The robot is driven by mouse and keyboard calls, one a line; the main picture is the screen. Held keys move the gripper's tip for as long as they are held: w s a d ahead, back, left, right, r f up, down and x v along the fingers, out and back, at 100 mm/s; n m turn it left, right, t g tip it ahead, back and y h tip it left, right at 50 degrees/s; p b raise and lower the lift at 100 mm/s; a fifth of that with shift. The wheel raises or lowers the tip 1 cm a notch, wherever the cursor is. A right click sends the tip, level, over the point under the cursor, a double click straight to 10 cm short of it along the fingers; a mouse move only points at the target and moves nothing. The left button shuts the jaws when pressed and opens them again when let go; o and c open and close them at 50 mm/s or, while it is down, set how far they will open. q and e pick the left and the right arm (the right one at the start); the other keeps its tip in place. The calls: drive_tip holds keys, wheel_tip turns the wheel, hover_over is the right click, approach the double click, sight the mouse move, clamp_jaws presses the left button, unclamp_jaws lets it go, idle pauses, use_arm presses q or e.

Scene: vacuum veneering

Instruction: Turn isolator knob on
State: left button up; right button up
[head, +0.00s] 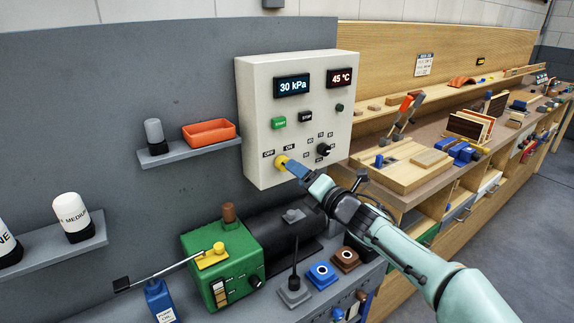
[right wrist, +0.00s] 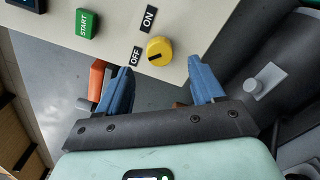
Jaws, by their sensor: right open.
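The yellow isolator knob (head: 281,161) is on the lower left of the cream control box (head: 256,105), under OFF and ON labels. In the right wrist view the knob (right wrist: 160,51) has a dark mark on the side toward the OFF label (right wrist: 136,56); the ON label (right wrist: 149,18) is farther up. My right gripper (head: 290,166) is at the knob in the head view and partly overlaps it. In the right wrist view its blue fingers (right wrist: 161,68) are open, one to each side of the knob and apart from it, with nothing between them. My left gripper is not in view.
The box also carries a green START button (head: 278,122), a black STOP button (head: 305,116) and a black selector knob (head: 323,149). Displays read 30 kPa and 45 °C. A green pump (head: 222,260) stands below. A shelf with an orange tray (head: 208,132) is left.

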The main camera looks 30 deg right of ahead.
sight(283, 163)
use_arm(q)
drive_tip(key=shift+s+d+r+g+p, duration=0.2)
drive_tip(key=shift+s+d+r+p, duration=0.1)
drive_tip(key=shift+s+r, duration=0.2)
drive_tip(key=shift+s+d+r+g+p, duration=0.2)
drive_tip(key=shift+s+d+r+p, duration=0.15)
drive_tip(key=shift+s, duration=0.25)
use_arm(e)
drive_tip(key=w, duration=0.6)
drive_tip(key=shift+a, duration=0.25)
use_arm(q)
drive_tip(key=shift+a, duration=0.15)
use_arm(e)
drive_tip(key=c, duration=1.1)
drive_tip(key=shift+o, duration=0.2)
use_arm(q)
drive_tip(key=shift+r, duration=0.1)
